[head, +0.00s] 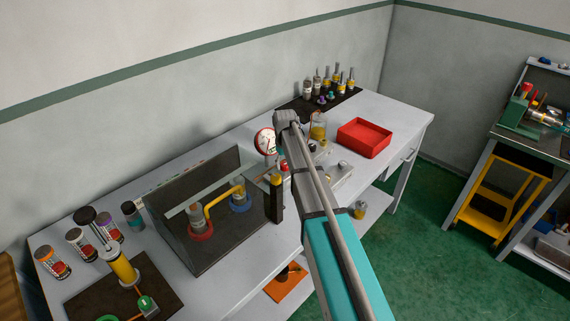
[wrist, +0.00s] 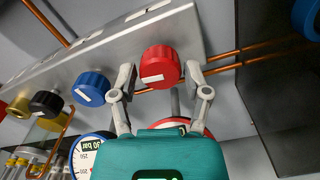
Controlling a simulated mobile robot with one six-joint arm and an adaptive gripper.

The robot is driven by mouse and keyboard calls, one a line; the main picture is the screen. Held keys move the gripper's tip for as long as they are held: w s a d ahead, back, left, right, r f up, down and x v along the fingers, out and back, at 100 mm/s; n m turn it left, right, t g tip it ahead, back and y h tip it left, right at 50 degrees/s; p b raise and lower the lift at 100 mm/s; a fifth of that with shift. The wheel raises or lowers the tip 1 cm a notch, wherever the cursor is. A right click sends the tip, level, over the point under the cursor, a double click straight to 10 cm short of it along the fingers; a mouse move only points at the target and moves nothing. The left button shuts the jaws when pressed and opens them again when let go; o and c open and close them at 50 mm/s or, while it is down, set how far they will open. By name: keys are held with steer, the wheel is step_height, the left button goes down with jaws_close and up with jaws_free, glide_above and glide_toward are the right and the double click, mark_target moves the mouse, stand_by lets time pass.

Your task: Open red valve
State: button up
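The red valve (wrist: 160,64) is a round knob with a white label, on a grey metal manifold (wrist: 110,52) in the wrist view. My gripper (wrist: 160,72) has its two grey fingers spread, one on each side of the red knob. A small gap shows between each fingertip and the knob, so the gripper appears open and not touching it. In the head view my arm reaches over the bench and hides most of the manifold area; I cannot make out the gripper there.
A blue knob (wrist: 91,88), a black knob (wrist: 46,103) and a yellow knob (wrist: 19,108) line the manifold to the left. Copper pipes (wrist: 232,64) run right. A gauge (wrist: 88,153) sits below. A red tray (head: 364,138) and a dark enclosure (head: 212,245) stand on the bench.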

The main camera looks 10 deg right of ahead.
steer(key=shift+o, duration=0.7)
steer(key=shift+m, duration=0.5)
